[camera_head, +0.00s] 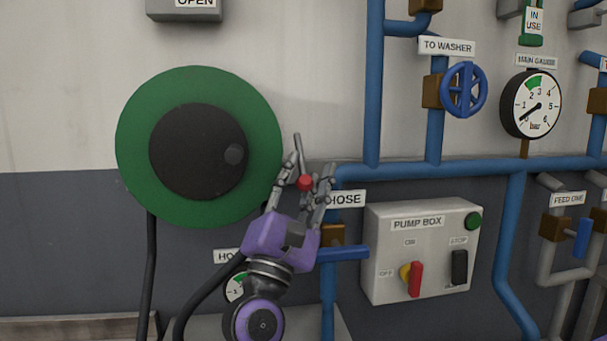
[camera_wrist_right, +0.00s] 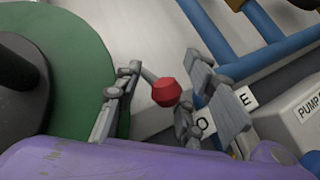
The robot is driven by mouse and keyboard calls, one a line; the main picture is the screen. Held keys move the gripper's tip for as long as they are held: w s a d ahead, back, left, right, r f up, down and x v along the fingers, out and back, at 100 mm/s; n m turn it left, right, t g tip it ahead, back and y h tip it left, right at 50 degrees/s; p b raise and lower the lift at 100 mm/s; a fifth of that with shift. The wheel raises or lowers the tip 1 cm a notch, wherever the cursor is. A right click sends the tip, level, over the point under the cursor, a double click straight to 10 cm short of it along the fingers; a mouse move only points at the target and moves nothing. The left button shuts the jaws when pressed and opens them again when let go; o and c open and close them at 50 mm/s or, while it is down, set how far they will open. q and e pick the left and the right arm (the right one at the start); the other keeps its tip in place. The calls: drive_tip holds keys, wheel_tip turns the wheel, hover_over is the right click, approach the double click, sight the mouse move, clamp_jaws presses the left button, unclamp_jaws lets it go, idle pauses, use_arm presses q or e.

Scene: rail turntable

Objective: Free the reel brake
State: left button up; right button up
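The green reel (camera_head: 258,110) with a dark hub (camera_head: 185,150) is on the wall at left; its edge also shows in the wrist view (camera_wrist_right: 75,50). Just right of the reel, a short grey lever (camera_head: 298,150) ends in a red knob (camera_head: 305,183), which looks like the brake handle. My right gripper (camera_head: 311,165) is open, its fingers on either side of the red knob. In the wrist view the knob (camera_wrist_right: 167,93) sits between the fingers, with a gap on the left; contact on the right cannot be told. My left gripper is not in view.
Blue pipes (camera_head: 440,170) run to the right of the gripper, and a blue lever (camera_head: 345,253) lies just below it. A pump box (camera_head: 385,235) with a red switch is at lower right. A black hose (camera_head: 150,270) hangs below the reel. A HOSE label (camera_head: 345,199) is close beside the fingers.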

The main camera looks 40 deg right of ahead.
drive_tip(key=shift+r, duration=0.1)
drive_tip(key=shift+s+a, duration=0.1)
drive_tip(key=v, duration=1.2)
drive_tip(key=shift+c, duration=0.5)
